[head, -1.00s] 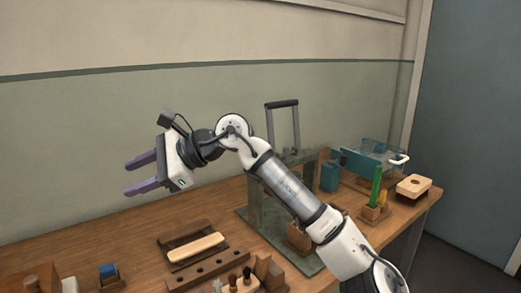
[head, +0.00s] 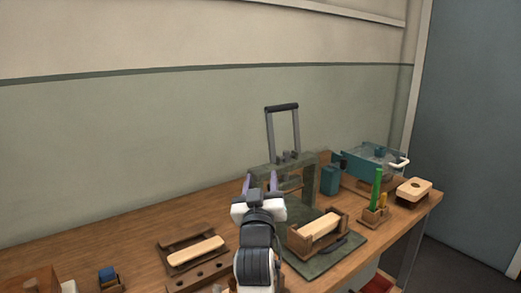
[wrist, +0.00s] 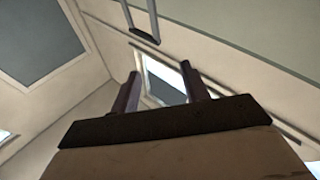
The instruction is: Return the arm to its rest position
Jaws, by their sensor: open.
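My gripper (head: 260,184) is in the middle of the head view, over the workbench and in front of the green press frame. Its two purple fingers point away from me and stand apart, with nothing seen between them. In the wrist view the open fingers (wrist: 160,92) point up toward the wall and ceiling, with empty space between them. My arm is folded in, seen from behind, and hides part of the bench and the left side of the press.
The green press (head: 310,172) with a tall handle (head: 282,106) stands behind my gripper. A wooden holder with a pale block (head: 320,228) sits on its base. To the right are a green stick (head: 376,188), a teal bin (head: 372,160) and a pale block (head: 413,188). A brush block (head: 196,250) lies left.

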